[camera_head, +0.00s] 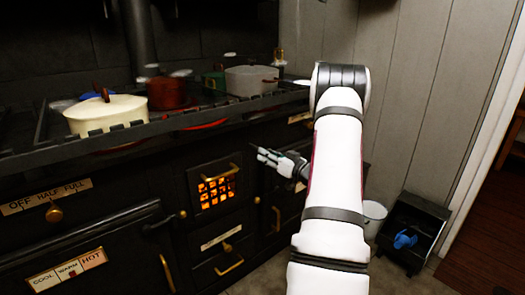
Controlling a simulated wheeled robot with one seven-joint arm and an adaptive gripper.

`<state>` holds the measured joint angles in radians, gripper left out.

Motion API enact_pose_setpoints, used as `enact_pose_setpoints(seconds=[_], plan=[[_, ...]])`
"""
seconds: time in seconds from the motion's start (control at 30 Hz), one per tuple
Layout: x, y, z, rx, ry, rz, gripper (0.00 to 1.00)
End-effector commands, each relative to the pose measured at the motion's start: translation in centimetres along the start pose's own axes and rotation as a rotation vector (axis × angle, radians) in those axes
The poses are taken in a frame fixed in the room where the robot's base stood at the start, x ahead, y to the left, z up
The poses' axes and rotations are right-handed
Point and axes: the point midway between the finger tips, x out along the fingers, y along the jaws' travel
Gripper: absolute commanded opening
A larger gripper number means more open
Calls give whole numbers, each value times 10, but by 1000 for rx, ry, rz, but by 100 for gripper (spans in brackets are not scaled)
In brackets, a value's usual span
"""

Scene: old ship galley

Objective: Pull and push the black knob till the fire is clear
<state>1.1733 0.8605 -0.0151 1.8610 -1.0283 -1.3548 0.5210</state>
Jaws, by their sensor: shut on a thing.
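The black stove (130,180) fills the left and middle of the view. Its firebox grate (217,190) glows orange behind a dark lattice, with a brass handle above it. My gripper (262,155) reaches in from the right, just right of and above the grate, at the stove front. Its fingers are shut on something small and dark. I take this to be the black knob, but it is mostly hidden by the fingers and hard to make out against the black stove.
A cream pot (106,115), a red pot (166,93) and a grey saucepan (250,80) stand on the railed stovetop. A white bucket (374,216) and a black bin (411,235) holding a blue thing stand on the floor at right. An open doorway lies far right.

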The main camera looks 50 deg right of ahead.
Motion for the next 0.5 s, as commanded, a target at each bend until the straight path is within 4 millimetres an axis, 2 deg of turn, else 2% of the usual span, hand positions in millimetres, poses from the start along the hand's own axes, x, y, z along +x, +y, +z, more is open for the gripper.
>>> enact_pose_setpoints(seconds=[0.23,0.27,0.33,0.5], plan=[[0,0,1,0,-2,-1,0],[0,-1,1,0,-2,-1,33],[0,-1,1,1,-2,-1,48],[0,0,1,0,-1,-1,49]])
